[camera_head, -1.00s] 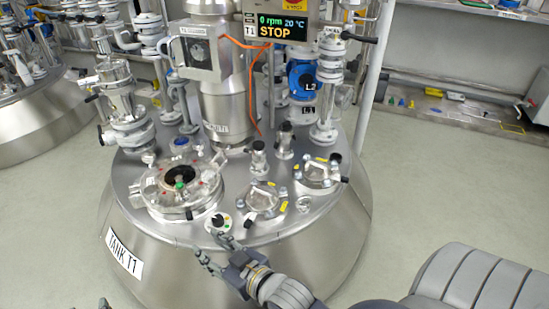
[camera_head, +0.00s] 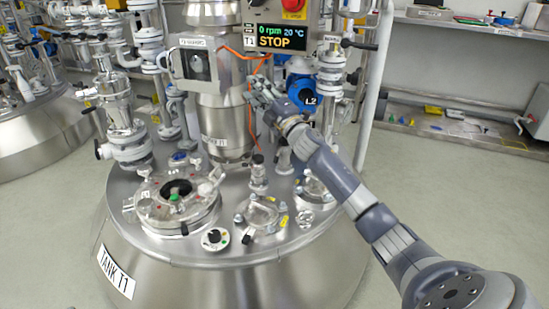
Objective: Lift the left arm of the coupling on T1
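Tank T1 (camera_head: 222,283) is a steel vessel with a crowded lid. Two small upright fittings with dark tops stand on the lid, one (camera_head: 258,177) near the middle and one (camera_head: 284,158) behind it to the right. I cannot tell for certain which is the coupling, and its side arms are too small to make out. My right gripper (camera_head: 256,91) is up in front of the steel column, above these fittings. Its fingers look apart and empty, and it touches neither fitting. My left gripper does not show clearly.
A round manway (camera_head: 177,200) and a sight glass (camera_head: 261,212) sit on the lid. A control box (camera_head: 282,38) reading STOP and an orange cable (camera_head: 250,121) are close to my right gripper. A blue valve (camera_head: 300,84) stands behind my wrist.

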